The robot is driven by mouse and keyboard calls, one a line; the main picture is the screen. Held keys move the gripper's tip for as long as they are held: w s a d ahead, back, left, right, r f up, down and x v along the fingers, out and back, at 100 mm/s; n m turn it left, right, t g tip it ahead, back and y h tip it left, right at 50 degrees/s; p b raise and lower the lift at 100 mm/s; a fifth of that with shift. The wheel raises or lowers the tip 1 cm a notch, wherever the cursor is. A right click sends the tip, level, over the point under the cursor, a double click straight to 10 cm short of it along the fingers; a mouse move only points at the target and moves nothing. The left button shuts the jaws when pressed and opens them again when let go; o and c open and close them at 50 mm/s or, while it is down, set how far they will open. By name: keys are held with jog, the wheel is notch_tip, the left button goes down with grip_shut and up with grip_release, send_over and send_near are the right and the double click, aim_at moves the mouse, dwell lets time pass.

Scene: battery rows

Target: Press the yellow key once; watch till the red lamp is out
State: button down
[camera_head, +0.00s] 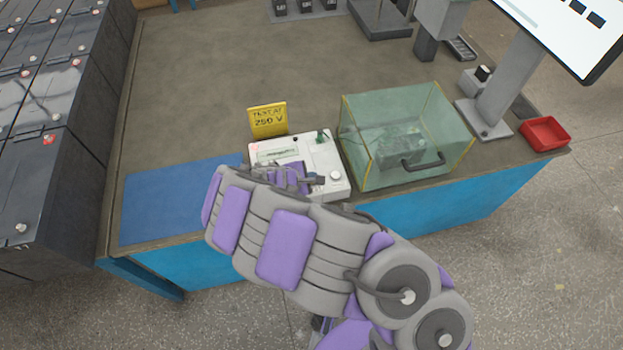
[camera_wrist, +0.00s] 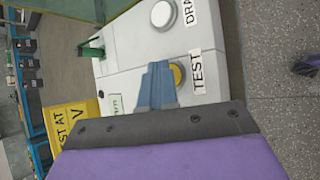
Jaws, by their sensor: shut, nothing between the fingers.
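The white tester box (camera_head: 325,160) stands on the bench with a small display (camera_head: 278,154) on its top. A small pinkish-red spot (camera_head: 255,148) at its far left corner may be the red lamp; whether it is lit is hard to tell. In the wrist view the round yellow key (camera_wrist: 178,73) sits beside the TEST label (camera_wrist: 198,72), partly hidden by my fingers. My gripper (camera_wrist: 158,72) is shut and empty, its tips right at the key's edge; I cannot tell if they touch it. My arm hides the near left of the box in the head view.
A white button (camera_wrist: 163,14) marked DRA… is close by on the box. A yellow "TEST AT 250 V" sign (camera_head: 268,120) stands behind. A glass case (camera_head: 405,130) is close on the right; a blue mat (camera_head: 165,205) lies left. A red tray (camera_head: 545,134) is far right.

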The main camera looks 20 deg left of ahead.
jog(key=shift+r+p, duration=0.75)
jog(key=shift+r, duration=0.1)
jog(key=shift+r, duration=0.1)
jog(key=shift+r+p, duration=2.2)
jog(key=shift+r, duration=0.2)
